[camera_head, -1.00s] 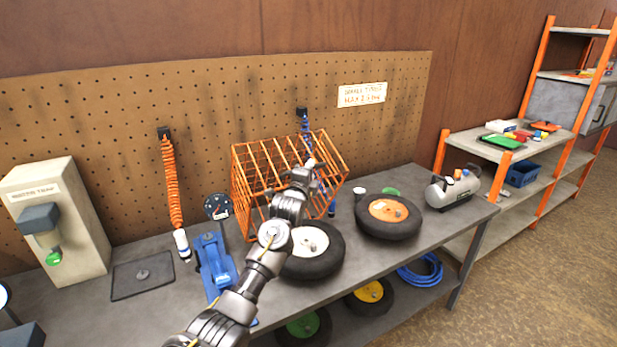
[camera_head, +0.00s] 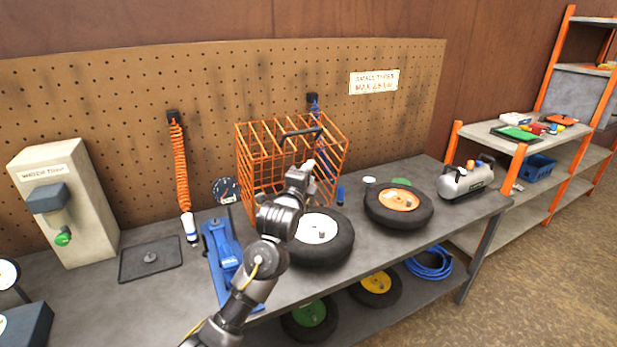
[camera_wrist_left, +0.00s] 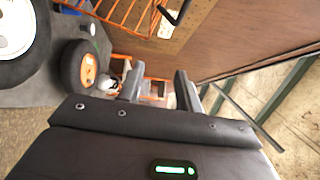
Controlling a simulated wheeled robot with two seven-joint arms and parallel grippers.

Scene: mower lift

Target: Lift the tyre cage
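The tyre cage (camera_head: 260,165) is an orange wire cage with a black handle (camera_head: 301,132) on top. It stands roughly upright at the back of the bench, behind the white-hubbed tyre, and its lower front is partly hidden by my left arm. My left gripper (camera_head: 306,168) is in front of the cage, below the handle in the picture. In the left wrist view its two fingers (camera_wrist_left: 158,88) are apart with nothing between them. Cage bars (camera_wrist_left: 118,12) and part of the handle (camera_wrist_left: 176,12) show at the top there. My right gripper is not in view.
A white-hubbed tyre (camera_head: 335,245) and an orange-hubbed tyre (camera_head: 408,217) lie on the bench (camera_head: 185,295). A blue jack (camera_head: 222,255) with a gauge (camera_head: 227,190) stands left of my arm. A compressor (camera_head: 465,183) is at the right end. A pegboard (camera_head: 100,110) closes off the back.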

